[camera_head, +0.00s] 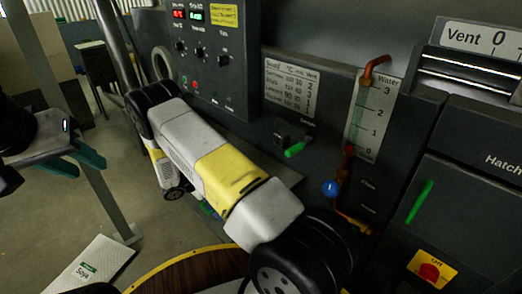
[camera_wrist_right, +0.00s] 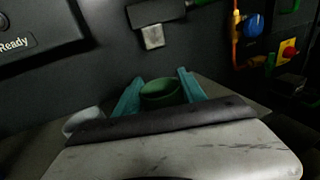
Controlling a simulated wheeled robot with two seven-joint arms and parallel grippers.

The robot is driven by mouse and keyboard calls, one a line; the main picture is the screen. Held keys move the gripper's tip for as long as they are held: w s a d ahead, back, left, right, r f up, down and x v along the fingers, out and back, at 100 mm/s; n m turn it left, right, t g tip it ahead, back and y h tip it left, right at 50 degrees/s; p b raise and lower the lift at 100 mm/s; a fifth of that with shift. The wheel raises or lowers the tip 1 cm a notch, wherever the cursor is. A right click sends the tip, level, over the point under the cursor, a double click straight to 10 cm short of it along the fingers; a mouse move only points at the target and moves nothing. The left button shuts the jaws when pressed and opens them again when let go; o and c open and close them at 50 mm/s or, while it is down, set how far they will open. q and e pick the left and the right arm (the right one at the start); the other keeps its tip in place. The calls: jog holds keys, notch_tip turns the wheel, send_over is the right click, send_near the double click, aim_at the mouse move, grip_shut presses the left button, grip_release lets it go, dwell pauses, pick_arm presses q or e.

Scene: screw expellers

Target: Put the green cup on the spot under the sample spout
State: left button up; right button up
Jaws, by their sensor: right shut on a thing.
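In the right wrist view, the green cup (camera_wrist_right: 161,93) stands between the two teal fingers of my right gripper (camera_wrist_right: 158,90), which is shut on it. The sample spout (camera_wrist_right: 153,38) is a pale stub on the dark machine front, above and beyond the cup. In the head view, the sample valve has a green lever (camera_head: 294,149), and my right arm hides the cup and most of the ledge below. The spot under the spout cannot be made out. My left gripper (camera_head: 78,155) is at the left edge with its teal fingers apart and empty, far from the cup.
A pale rounded object (camera_wrist_right: 82,120) is left of the cup. A blue valve knob (camera_head: 330,187) and copper pipe stick out right of the sample lever. A red stop button (camera_head: 429,271) is lower right. A Soya bag (camera_head: 88,264) lies lower left. A round wooden top (camera_head: 190,275) is at the bottom.

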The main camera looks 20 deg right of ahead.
jog(key=d, duration=1.1)
jog(key=shift+w+d, duration=0.4)
jog(key=d, duration=0.3)
jog(key=shift+w, duration=0.1)
jog(key=shift+f, duration=0.75)
jog(key=shift+f, duration=0.1)
jog(key=o, duration=1.1)
jog(key=shift+a, duration=0.1)
jog(key=shift+c, duration=0.2)
